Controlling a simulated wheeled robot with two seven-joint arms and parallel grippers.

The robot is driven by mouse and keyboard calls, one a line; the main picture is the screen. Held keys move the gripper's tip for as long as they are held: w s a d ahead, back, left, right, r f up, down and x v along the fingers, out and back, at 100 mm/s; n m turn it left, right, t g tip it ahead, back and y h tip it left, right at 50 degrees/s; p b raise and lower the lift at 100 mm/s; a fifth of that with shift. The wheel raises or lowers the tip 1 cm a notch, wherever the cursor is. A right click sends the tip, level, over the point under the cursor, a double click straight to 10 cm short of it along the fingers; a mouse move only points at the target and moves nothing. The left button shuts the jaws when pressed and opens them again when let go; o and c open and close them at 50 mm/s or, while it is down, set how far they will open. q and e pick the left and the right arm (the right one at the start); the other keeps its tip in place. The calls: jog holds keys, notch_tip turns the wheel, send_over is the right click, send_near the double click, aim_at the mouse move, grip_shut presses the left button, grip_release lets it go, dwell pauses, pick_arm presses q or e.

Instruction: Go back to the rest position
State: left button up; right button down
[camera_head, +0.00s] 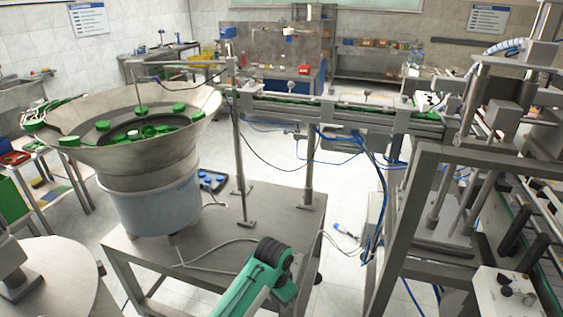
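A green arm of mine enters from the bottom middle. Its black end (273,253), which I take for my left gripper, is over the front part of the metal table. The fingers cannot be made out, so I cannot tell whether it is open or shut. No held thing shows at it. My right gripper is not in view. The cap feeder's wide metal bowl (150,177) stands at the left on a pale blue drum. Several green caps (180,108) lie inside the bowl. The black end is apart from the bowl, to its lower right.
The metal table (222,221) carries the feeder and a post. A conveyor rail (340,109) runs right from the feeder to a tall machine frame (410,220). Cables hang below the rail. A round metal table (55,277) is at lower left. Floor shows between the table and the frame.

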pick_arm(q)
jog(key=s+a+f+n+t+h, duration=0.1)
jog(key=s+a+n, duration=0.2)
jog(key=s+a, duration=0.6)
jog(key=s+a+f+n+t, duration=0.15)
jog(key=s+a, duration=0.45)
jog(key=s, duration=0.7)
jog(key=s+a+r+n+y, duration=0.1)
jog(key=s+a+r+n, duration=0.2)
jog(key=s+a+r, duration=0.35)
jog(key=s+f+b, duration=0.1)
jog(key=s+f, duration=0.2)
jog(key=f, duration=3.2)
jog(key=s+a+f+g, duration=0.1)
jog(key=s+a+f, duration=0.1)
jog(key=s+f, duration=0.7)
jog(key=s+a+f, duration=0.2)
jog(key=s+f, duration=0.7)
jog(key=f, duration=0.1)
jog(key=shift+s+m+g+y+b, duration=0.3)
jog(key=shift+s+m+g+b, duration=0.05)
jog(key=shift+b, duration=0.1)
jog(key=shift+f, duration=0.1)
